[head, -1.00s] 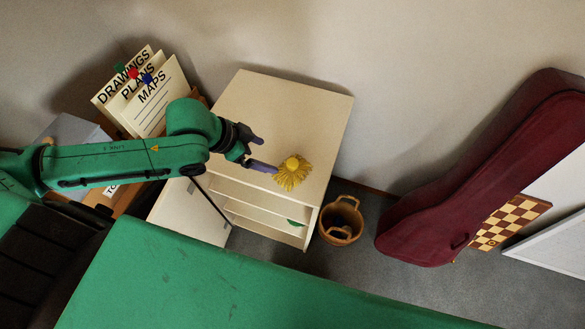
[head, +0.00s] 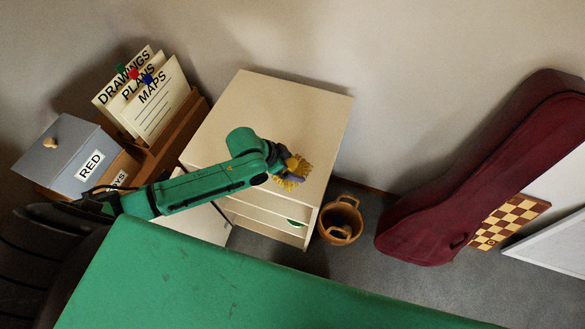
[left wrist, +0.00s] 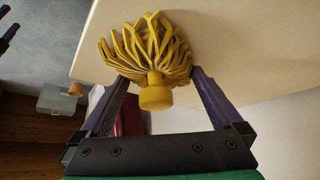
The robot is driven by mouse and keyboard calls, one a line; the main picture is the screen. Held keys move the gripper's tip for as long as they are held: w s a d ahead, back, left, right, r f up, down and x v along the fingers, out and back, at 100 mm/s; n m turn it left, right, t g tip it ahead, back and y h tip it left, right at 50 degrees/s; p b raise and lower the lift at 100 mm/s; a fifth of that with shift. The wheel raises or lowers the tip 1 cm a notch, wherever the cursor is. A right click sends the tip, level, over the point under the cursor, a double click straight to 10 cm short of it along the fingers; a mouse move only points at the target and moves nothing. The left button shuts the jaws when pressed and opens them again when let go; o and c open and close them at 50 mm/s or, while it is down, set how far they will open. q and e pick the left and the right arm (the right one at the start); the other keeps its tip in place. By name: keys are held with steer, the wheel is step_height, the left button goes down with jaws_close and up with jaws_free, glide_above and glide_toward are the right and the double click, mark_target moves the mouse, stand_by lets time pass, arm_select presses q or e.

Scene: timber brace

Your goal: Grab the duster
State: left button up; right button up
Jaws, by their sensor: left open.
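The duster is a yellow tuft of strands with a round yellow cap. In the head view the duster (head: 301,167) is at the front right part of the cream cabinet top (head: 265,110), partly hidden by my left gripper (head: 288,177). In the left wrist view the duster (left wrist: 155,60) lies between the two purple fingers of my left gripper (left wrist: 163,95), its cap toward the palm. The fingers are spread, one on each side of it; I cannot tell whether they touch the strands. My right gripper is not in view.
A wooden bucket (head: 340,222) stands on the floor right of the cabinet. A grey box labelled RED (head: 65,150) and upright folders (head: 150,95) are at the left. A dark red instrument case (head: 480,175) leans at the right. A green surface (head: 200,275) fills the front.

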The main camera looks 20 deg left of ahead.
arm_select(q)
steer(key=c, duration=1.1)
steer(key=shift+r, duration=0.1)
